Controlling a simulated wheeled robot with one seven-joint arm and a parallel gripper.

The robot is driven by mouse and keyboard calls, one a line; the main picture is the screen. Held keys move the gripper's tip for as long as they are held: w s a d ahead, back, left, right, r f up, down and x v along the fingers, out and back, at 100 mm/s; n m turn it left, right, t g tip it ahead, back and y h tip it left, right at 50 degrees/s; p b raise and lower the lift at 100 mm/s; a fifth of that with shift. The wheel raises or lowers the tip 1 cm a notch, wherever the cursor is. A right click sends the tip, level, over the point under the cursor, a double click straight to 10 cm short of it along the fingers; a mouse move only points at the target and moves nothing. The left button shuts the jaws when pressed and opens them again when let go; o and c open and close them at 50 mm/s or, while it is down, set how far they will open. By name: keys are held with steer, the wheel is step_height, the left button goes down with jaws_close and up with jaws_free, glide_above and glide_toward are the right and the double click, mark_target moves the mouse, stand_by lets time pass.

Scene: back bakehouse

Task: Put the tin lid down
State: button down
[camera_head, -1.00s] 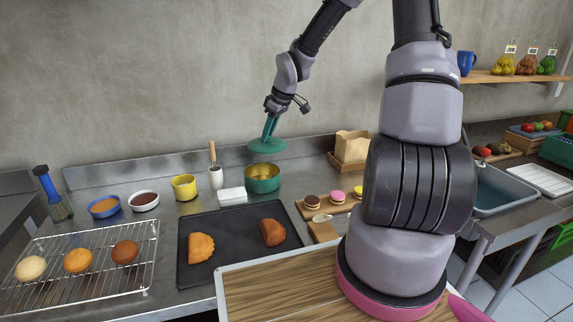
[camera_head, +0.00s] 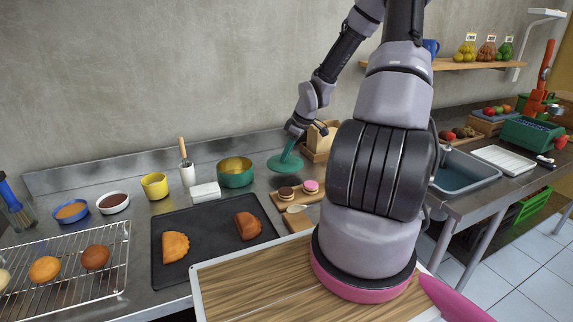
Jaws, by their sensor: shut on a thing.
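The tin lid (camera_head: 285,163) is a round green disc. My gripper (camera_head: 292,143) is shut on it from above, with the lid hanging below the fingers. The lid is above the steel counter, to the right of the green tin (camera_head: 235,173) and behind the cookie board. I cannot tell whether it touches anything below. The tin is open at the top, showing a yellow inside.
A wooden board (camera_head: 282,211) with macarons lies just in front of the lid. A paper bag in a wooden tray (camera_head: 318,142) stands behind my gripper. A black baking tray (camera_head: 205,255) with two pastries lies front left. A white block (camera_head: 205,192) sits beside the tin.

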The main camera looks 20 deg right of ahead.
mark_target(287, 161)
steer(key=shift+f, duration=1.9)
steer(key=shift+f, duration=0.15)
steer(key=c, duration=0.7)
jaws_free()
